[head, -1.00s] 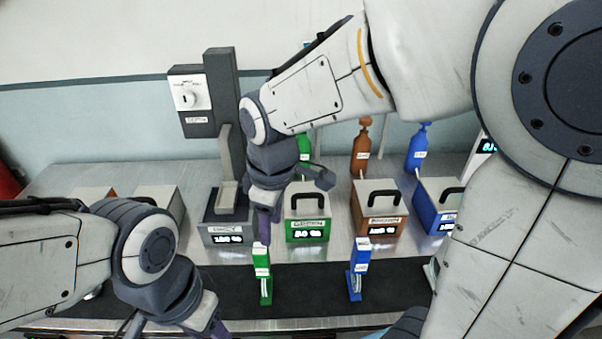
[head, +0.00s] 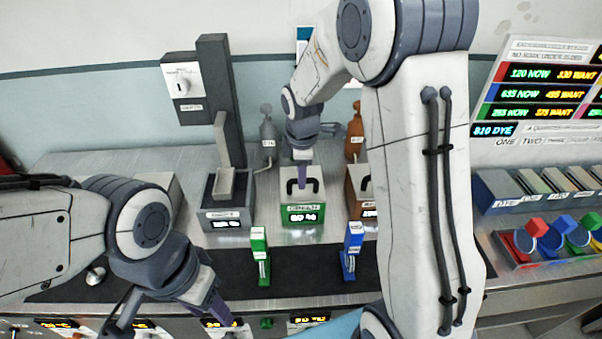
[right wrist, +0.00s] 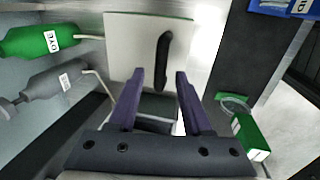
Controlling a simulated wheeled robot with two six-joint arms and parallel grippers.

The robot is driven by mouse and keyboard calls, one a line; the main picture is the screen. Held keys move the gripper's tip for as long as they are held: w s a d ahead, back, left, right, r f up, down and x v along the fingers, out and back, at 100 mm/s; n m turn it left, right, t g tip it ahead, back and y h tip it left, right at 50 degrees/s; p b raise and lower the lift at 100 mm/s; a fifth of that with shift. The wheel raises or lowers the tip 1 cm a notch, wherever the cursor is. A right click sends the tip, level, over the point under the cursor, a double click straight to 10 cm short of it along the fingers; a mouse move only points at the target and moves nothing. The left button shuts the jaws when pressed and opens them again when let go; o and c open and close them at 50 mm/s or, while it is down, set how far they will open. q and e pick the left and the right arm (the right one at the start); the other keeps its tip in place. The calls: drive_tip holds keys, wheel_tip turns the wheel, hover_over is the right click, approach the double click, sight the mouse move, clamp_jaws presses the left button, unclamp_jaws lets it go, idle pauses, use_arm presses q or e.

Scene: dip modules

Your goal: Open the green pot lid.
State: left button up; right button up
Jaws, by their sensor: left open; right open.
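The green pot (head: 300,210) stands on the steel bench in the middle of the head view. Its pale lid (head: 284,186) is shut and carries a black arched handle (head: 318,187). My right gripper (head: 303,184) is open and empty, over the lid at the handle. In the right wrist view, the handle (right wrist: 163,60) lies between the lines of the two purple fingers, mostly beyond their tips; I cannot tell whether they touch it. My left gripper (head: 168,322) is open and empty at the lower left, well away from the pot.
A grey pot (head: 226,215) with a tall stand is to the left; a brown pot (head: 360,205) is to the right, partly behind my arm. Green (head: 260,255) and blue (head: 351,250) upright holders stand on the black mat in front. Bottles stand behind.

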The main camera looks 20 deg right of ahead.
drive_tip(key=shift+w+f, duration=0.1)
drive_tip(key=shift+f, duration=0.45)
drive_tip(key=shift+c, duration=0.2)
clamp_jaws()
idle(0.9)
